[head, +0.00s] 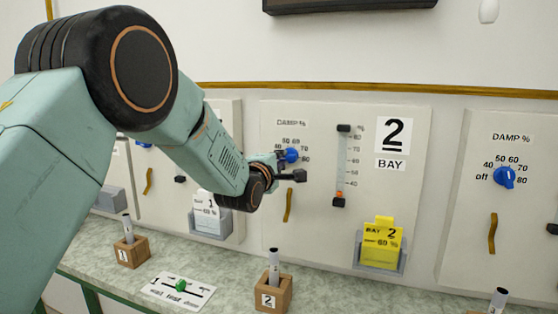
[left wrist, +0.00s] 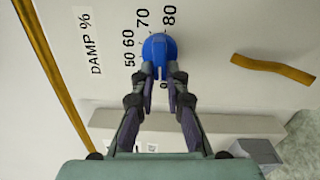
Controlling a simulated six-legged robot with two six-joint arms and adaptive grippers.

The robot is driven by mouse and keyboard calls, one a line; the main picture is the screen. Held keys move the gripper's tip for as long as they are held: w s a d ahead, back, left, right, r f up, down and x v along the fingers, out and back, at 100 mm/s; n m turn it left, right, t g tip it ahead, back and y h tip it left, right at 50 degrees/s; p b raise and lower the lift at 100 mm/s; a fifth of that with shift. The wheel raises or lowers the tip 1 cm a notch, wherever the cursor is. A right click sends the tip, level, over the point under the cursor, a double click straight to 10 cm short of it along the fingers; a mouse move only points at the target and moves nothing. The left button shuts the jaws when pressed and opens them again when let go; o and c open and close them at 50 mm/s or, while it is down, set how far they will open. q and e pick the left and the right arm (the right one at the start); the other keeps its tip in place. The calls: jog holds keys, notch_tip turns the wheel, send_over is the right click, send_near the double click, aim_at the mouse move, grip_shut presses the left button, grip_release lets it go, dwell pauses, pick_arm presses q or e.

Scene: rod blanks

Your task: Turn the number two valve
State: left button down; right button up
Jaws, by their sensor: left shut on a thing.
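The bay 2 panel (head: 385,200) carries a large "2" sign (head: 394,135). Its blue damper knob (head: 291,155) sits under a "DAMP %" label, inside a dial of numbers. My left gripper (head: 288,168) is at this knob, partly covering its dial in the head view. In the left wrist view the fingers of my left gripper (left wrist: 162,75) are closed on the fin of the blue knob (left wrist: 158,47). The fingers hide part of the dial, and I cannot tell the exact setting. A yellow card (head: 382,245) in a holder reads "BAY 2" and "60 %". My right gripper is not in view.
A slider gauge (head: 342,165) and a brass handle (head: 288,206) are close to the knob. Another panel at right has a blue knob (head: 504,177). Wooden blocks with rods, one marked 2 (head: 272,294), and a green-slider plate (head: 178,291) stand on the counter.

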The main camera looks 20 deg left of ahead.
pick_arm(q)
jog(key=shift+d+f+n, duration=0.1)
jog(key=shift+f+n, duration=0.15)
jog(key=shift+n, duration=0.25)
jog(key=c, duration=1.7)
grip_release()
jog(key=shift+c, duration=0.2)
jog(key=o, duration=0.4)
jog(key=shift+w+d+r, duration=0.1)
jog(key=shift+d, duration=0.05)
jog(key=shift+a, duration=0.2)
jog(key=shift+s, duration=0.25)
jog(key=s, duration=1.1)
jog(key=shift+s+a, duration=0.15)
jog(key=shift+s, duration=0.15)
